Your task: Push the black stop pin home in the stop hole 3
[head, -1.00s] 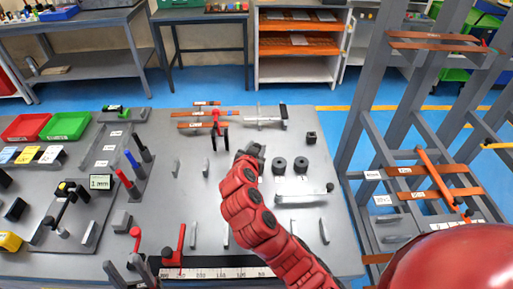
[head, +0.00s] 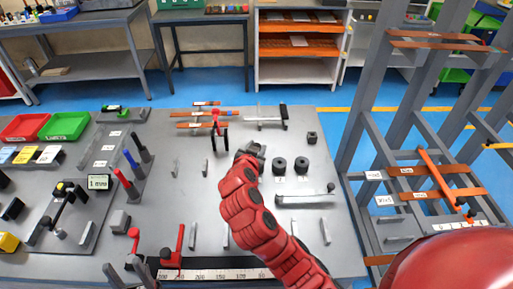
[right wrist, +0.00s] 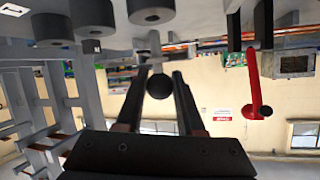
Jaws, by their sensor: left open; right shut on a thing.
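My right gripper (head: 254,150) is over the grey table, at the end of the red arm, left of two black cylinders. In the right wrist view its two dark fingers (right wrist: 157,88) are shut on the black stop pin, whose round black end (right wrist: 159,87) shows between the fingertips. The rest of the pin is hidden, and I cannot tell how deep it sits. Stop hole 3 cannot be made out.
A grey bar (head: 305,199) lies nearer. A grey rack (head: 425,170) rises at the right.

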